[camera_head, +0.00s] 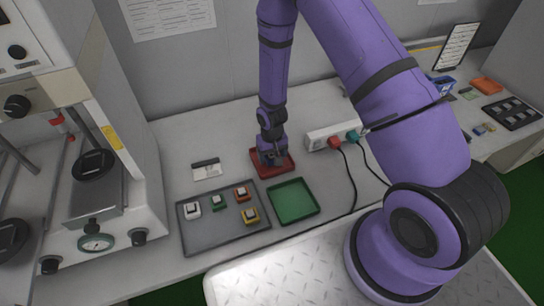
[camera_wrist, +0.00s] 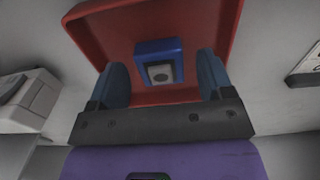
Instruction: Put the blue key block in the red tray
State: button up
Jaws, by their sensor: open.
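The blue key block (camera_wrist: 159,62), with a grey square on its face, is in the red tray (camera_wrist: 115,32) in the wrist view. My gripper (camera_wrist: 162,80) is open, with one finger on each side of the block and a visible gap to each. In the head view, my gripper (camera_head: 270,157) is low over the red tray (camera_head: 287,168), which lies on the bench behind the green tray. The blue block is hidden there by my gripper.
A grey tray (camera_head: 228,235) holds several key blocks in white, green, orange and yellow. An empty green tray (camera_head: 293,202) lies beside it. A power strip (camera_head: 318,139) with plugs and cables is to the right. A test machine (camera_head: 95,190) stands at the left.

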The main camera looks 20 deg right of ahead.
notch_tip(320, 180, up, 12)
notch_tip(320, 180, up, 13)
jog(key=t, duration=0.1)
send_over(272, 156)
jog(key=d, duration=0.2)
jog(key=s+d+r+t, duration=0.1)
jog(key=s+r, duration=0.2)
jog(key=r, duration=0.4)
jog(key=s+d+r+t, duration=0.1)
jog(key=s+r, duration=0.3)
jog(key=r, duration=0.3)
jog(key=s+d+r+t, duration=0.1)
jog(key=s+r, duration=0.5)
jog(key=s, duration=0.3)
jog(key=s+d+r+t, duration=0.1)
jog(key=s+d+r, duration=0.1)
jog(key=s+r, duration=0.5)
jog(key=s, duration=0.3)
jog(key=shift+s, duration=0.3)
